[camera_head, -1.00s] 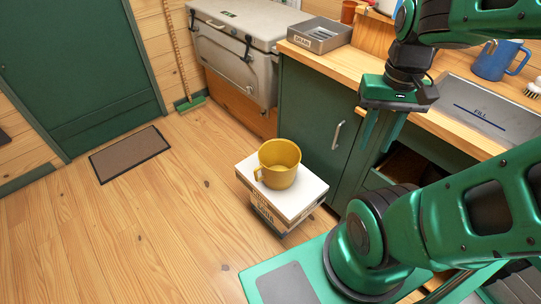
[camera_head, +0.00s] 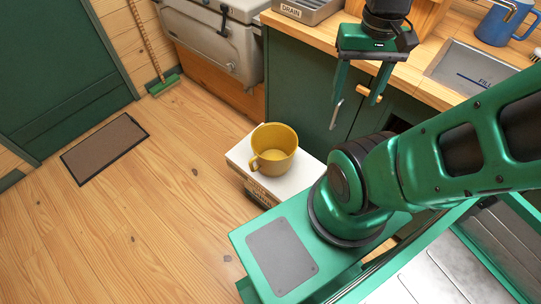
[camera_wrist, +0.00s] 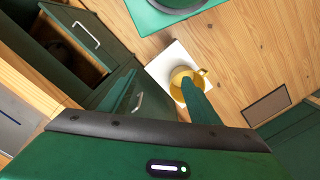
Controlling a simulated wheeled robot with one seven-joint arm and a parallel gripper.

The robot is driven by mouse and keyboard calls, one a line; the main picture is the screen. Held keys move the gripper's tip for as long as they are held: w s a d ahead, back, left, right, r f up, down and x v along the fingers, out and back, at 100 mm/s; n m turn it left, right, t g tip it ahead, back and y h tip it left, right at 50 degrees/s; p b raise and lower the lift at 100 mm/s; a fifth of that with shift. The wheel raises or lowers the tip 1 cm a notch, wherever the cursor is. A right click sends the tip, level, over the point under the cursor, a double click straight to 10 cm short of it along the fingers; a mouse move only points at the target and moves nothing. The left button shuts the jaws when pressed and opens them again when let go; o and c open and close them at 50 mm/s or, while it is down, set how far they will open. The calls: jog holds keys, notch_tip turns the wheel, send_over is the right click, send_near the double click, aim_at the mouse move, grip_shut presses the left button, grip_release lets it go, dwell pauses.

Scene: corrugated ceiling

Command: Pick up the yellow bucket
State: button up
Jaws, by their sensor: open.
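The yellow bucket (camera_head: 274,149) looks like a wide mug with a side handle. It stands upright on a white box (camera_head: 246,151) on the floor, in front of the green cabinet. In the wrist view the bucket (camera_wrist: 181,83) is partly hidden behind one of my green fingers, with its handle at the right. My gripper (camera_head: 353,111) is open and empty, its fingers pointing down. It hangs to the right of the bucket and above it, near the cabinet front, and does not touch it.
The green cabinet (camera_head: 300,90) with a wooden counter (camera_head: 420,88) stands behind the box. A grey cooler (camera_head: 215,40) is at the back left. A blue jug (camera_head: 504,24) stands on the counter.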

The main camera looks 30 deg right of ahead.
jog(key=w+f+n+h, duration=0.2)
jog(key=w+f, duration=0.5)
jog(key=w, duration=0.4)
jog(key=n, duration=0.5)
send_over(256, 168)
jog(key=a, duration=0.1)
jog(key=shift+y, duration=0.3)
jog(key=f, duration=3.1)
jog(key=shift+s+a+f, duration=0.15)
jog(key=shift+a+f, duration=0.05)
jog(key=shift+f, duration=0.1)
jog(key=shift+s+a+f, duration=0.1)
jog(key=shift+a+f, duration=0.05)
jog(key=shift+f, duration=0.5)
jog(key=f, duration=0.3)
jog(key=shift+d+f, duration=0.1)
jog(key=shift+d, duration=0.1)
jog(key=shift+w+d+f, duration=0.1)
jog(key=shift+d+f, duration=0.1)
jog(key=shift+f, duration=0.95)
jog(key=shift+w+d+f, duration=0.1)
jog(key=shift+d+f, duration=0.1)
jog(key=shift+f, duration=0.9)
jog(key=shift+w+d+f, duration=0.1)
jog(key=shift+d+f, duration=0.1)
jog(key=shift+f, duration=0.95)
jog(key=shift+c, duration=0.5)
jog(key=shift+s, duration=0.1)
jog(key=c, duration=1.3)
